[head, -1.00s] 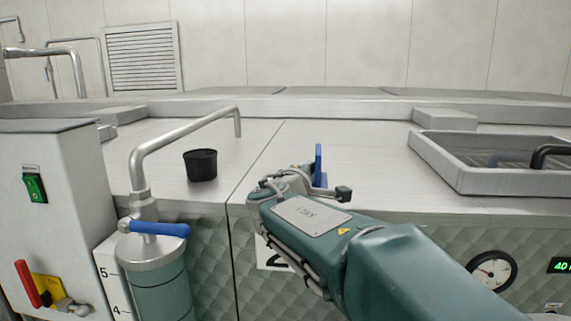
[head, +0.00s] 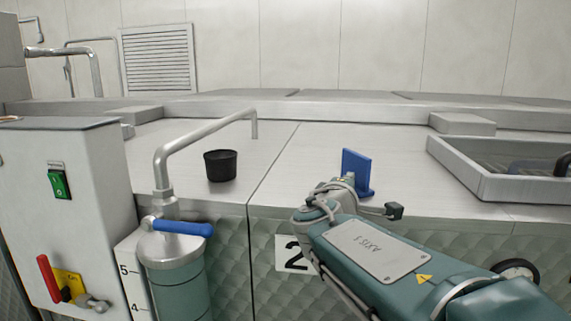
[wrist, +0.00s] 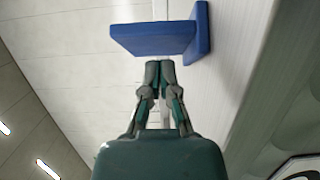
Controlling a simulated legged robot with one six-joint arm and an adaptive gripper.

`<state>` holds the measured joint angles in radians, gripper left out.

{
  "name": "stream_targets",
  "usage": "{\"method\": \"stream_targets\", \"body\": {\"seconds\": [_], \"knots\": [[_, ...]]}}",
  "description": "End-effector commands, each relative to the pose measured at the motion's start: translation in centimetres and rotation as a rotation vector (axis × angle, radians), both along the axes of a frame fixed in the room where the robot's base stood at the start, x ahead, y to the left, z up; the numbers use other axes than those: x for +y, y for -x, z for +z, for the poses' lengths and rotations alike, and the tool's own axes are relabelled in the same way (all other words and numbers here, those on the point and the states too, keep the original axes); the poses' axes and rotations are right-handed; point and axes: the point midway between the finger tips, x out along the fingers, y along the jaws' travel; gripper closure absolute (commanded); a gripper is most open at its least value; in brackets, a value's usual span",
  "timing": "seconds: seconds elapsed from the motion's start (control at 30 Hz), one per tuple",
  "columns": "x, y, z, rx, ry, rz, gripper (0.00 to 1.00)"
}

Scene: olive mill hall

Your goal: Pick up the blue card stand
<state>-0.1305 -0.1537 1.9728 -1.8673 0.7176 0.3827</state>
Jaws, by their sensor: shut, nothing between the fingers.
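The blue card stand (head: 356,170) stands upright on the metal worktop, just beyond the end of my arm in the head view. Its lower part is partly hidden by my arm there. In the wrist view the card stand (wrist: 152,40) fills the top middle, with its upright panel and its foot at a right angle. My gripper (wrist: 159,66) is shut and empty. Its fingertips point at the stand and appear just short of its near edge in the wrist view; I cannot tell whether they touch. The fingertips are not clear in the head view.
A black cup (head: 221,166) stands on the worktop to the left, near a bent metal pipe (head: 205,135) with a blue lever (head: 183,228). A metal sink tray (head: 470,175) lies to the right. The worktop between cup and stand is clear.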

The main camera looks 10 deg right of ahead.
Motion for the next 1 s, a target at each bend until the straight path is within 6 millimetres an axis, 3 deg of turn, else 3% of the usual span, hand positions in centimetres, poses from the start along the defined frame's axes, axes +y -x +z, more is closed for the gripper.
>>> {"method": "stream_targets", "body": {"seconds": [1.0], "knots": [[-0.44,-0.01,0.0,0.0,-0.002,-0.001,1.0]]}}
